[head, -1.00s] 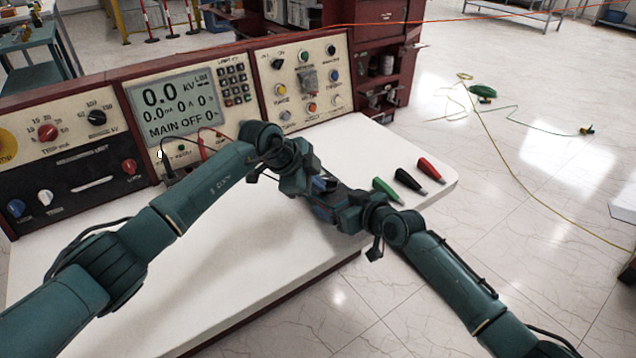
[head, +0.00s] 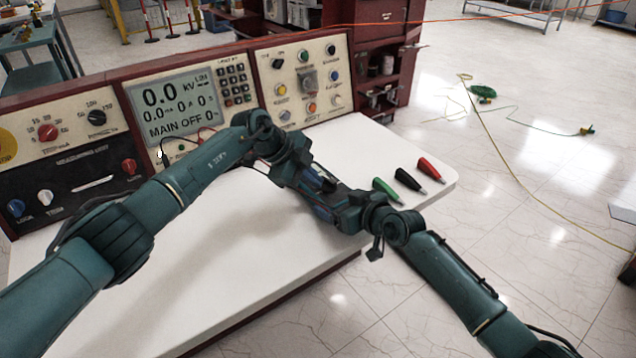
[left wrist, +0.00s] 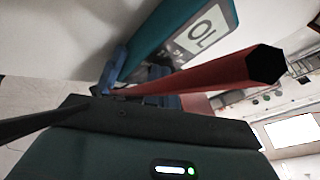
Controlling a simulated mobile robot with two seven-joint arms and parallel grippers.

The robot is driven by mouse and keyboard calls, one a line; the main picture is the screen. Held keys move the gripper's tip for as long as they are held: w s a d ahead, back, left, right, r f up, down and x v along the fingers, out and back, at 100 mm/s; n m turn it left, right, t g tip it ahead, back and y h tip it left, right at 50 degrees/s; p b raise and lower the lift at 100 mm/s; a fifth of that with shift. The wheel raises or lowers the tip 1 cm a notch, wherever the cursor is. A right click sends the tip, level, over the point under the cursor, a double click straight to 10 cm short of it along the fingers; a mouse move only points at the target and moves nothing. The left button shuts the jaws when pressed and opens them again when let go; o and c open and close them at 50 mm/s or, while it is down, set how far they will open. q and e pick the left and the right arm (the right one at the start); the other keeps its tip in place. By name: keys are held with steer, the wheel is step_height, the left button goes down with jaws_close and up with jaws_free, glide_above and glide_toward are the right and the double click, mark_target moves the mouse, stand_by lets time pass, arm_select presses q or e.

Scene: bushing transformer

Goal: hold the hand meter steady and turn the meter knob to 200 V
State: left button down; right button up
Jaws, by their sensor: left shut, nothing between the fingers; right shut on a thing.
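The hand meter (left wrist: 178,30) is a teal body in the left wrist view, its pale display reading OL; its knob is not visible there. In the head view the meter is mostly hidden between the two grippers above the white tabletop. My left gripper (head: 318,188) is shut and empty close to the meter; its blue fingertips (left wrist: 135,80) show beside the meter in the left wrist view. Whether they touch the knob cannot be told. My right gripper (head: 330,211) is shut on the meter from the right. A red rod-like part (left wrist: 195,77) crosses in front of the meter.
The control console (head: 178,110) stands along the back of the white tabletop (head: 240,240). Green (head: 386,190), black (head: 408,181) and red (head: 430,169) probe-shaped pieces lie to the right. Thin leads run at the console's front. The front left tabletop is clear.

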arm_select(q)
steer(key=shift+w+a, duration=0.1)
steer(key=shift+w, duration=0.75)
steer(key=shift+w+d, duration=0.3)
steer(key=shift+w, duration=0.35)
steer(key=shift+w+d, duration=0.1)
steer(key=shift+w, duration=0.05)
steer(key=shift+a, duration=0.2)
stand_by(0.5)
